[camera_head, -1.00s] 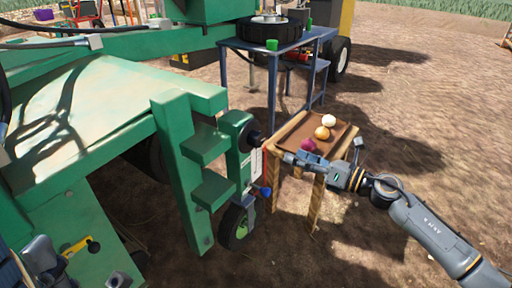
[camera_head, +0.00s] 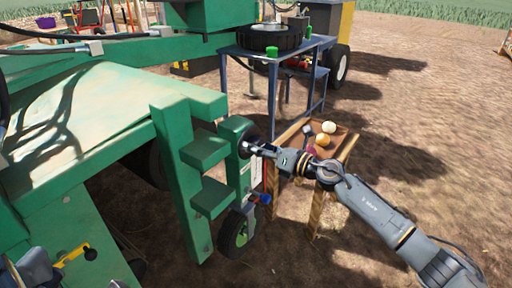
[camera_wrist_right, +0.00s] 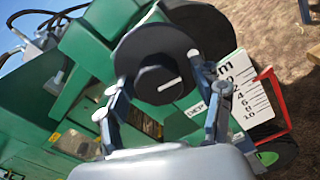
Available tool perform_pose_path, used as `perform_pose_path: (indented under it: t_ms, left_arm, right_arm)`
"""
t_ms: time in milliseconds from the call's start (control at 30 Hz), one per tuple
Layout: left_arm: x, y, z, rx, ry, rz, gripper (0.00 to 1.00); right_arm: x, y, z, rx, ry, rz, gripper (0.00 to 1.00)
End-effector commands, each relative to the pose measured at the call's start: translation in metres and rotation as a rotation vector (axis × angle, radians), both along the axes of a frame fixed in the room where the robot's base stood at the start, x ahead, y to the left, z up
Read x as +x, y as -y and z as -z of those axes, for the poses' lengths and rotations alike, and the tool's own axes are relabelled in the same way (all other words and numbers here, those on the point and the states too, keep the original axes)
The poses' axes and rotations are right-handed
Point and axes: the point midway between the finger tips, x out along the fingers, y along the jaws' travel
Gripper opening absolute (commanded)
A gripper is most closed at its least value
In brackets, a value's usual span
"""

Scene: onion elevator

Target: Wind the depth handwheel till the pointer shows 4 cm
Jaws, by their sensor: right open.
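The depth handwheel is a black disc with a raised hub and a small white mark (camera_wrist_right: 158,66). In the head view it is a dark round shape (camera_head: 250,136) on the green post, partly covered by my gripper. My right gripper (camera_head: 252,148) is at the wheel. In the right wrist view its open fingers (camera_wrist_right: 160,82) stand either side of the hub; contact is unclear. The white cm scale (camera_wrist_right: 243,88) lies right of the wheel, with 4, 6, 8 and 10 legible. I cannot make out the pointer's reading. My left arm shows dimly at lower left; its jaws are unclear.
A wooden stand (camera_head: 347,146) with onions (camera_head: 328,128) is just behind my right forearm. A blue table (camera_head: 231,43) stands farther back. Green machine steps (camera_head: 205,150) are left of the wheel, and a small tyre (camera_head: 234,232) is below. Open soil lies right.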

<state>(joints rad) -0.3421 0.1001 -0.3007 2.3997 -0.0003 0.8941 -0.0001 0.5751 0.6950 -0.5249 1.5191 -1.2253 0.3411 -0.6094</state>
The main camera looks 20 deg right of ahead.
Motion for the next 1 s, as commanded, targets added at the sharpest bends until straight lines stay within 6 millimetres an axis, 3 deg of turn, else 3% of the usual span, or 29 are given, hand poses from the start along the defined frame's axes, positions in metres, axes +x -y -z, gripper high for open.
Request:
perform_pose_path:
  t_ms: [300, 567, 1000]
  left_arm:
    - [0.000, 0.000, -0.003, 0.001, 0.011, 0.001, 0.40]
    - [0.000, 0.000, -0.003, 0.000, 0.009, 0.001, 0.40]
    - [-0.002, -0.001, -0.012, -0.002, -0.008, -0.001, 0.40]
  right_arm:
    - [0.002, -0.001, 0.000, 0.001, -0.001, 0.001, 0.64]
    - [0.002, -0.001, 0.000, 0.001, -0.001, 0.000, 0.12]
    - [0.001, -0.002, -0.003, 0.073, -0.057, 0.000, 0.12]
